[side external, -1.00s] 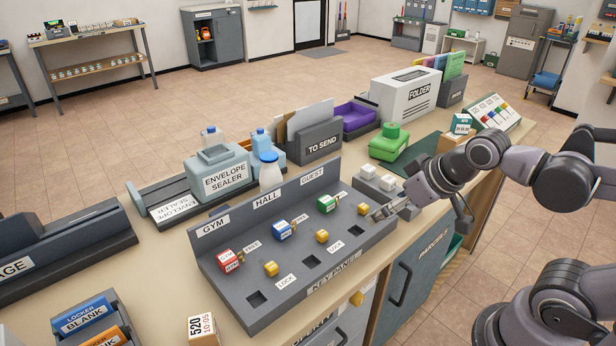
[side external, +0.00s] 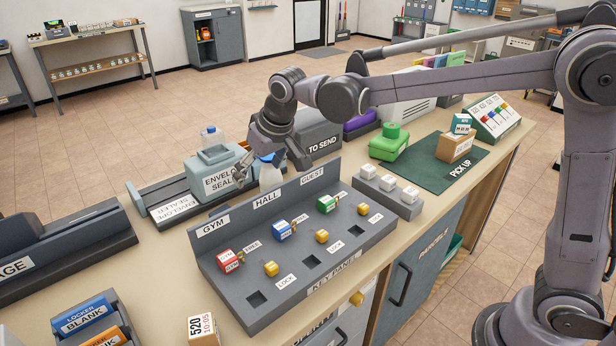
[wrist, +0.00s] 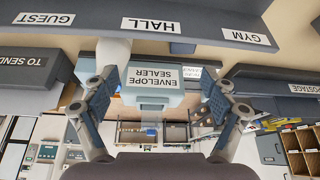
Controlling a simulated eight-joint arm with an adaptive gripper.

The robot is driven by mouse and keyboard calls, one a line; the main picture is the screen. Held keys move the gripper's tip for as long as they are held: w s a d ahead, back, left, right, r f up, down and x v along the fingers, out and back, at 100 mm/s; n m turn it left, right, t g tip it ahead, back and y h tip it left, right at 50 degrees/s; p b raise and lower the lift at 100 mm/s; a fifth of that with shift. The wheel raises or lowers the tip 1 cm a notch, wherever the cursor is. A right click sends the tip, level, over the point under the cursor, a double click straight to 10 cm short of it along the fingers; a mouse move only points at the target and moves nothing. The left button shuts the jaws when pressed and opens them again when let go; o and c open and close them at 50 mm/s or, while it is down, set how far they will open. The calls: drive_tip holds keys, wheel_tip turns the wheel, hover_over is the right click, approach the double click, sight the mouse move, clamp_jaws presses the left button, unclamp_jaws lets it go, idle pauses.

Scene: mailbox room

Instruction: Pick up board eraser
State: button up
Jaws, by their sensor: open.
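I cannot make out a board eraser in either view. My gripper (side external: 270,165) is over the counter behind the key panel (side external: 330,262), close to the envelope sealer (side external: 218,172) and the white bottle (side external: 270,178). In the wrist view my gripper (wrist: 157,88) has its two fingers wide apart with nothing held between them. The envelope sealer (wrist: 150,98) shows beyond the gap between the fingers. The gripper partly covers the bottle and the TO SEND tray (side external: 318,140) in the side view.
The key panel has a raised back wall with GYM, HALL and GUEST labels. To its right are a grey block with white cubes (side external: 388,190), a green container (side external: 390,143) and a PICK UP mat (side external: 425,170) bearing a box (side external: 455,147). A label box (side external: 203,328) stands at front left.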

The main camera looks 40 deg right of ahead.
approach(221, 211)
drive_tip(key=shift+x, duration=5)
drive_tip(key=shift+s, duration=0.1)
drive_tip(key=c, duration=1.2)
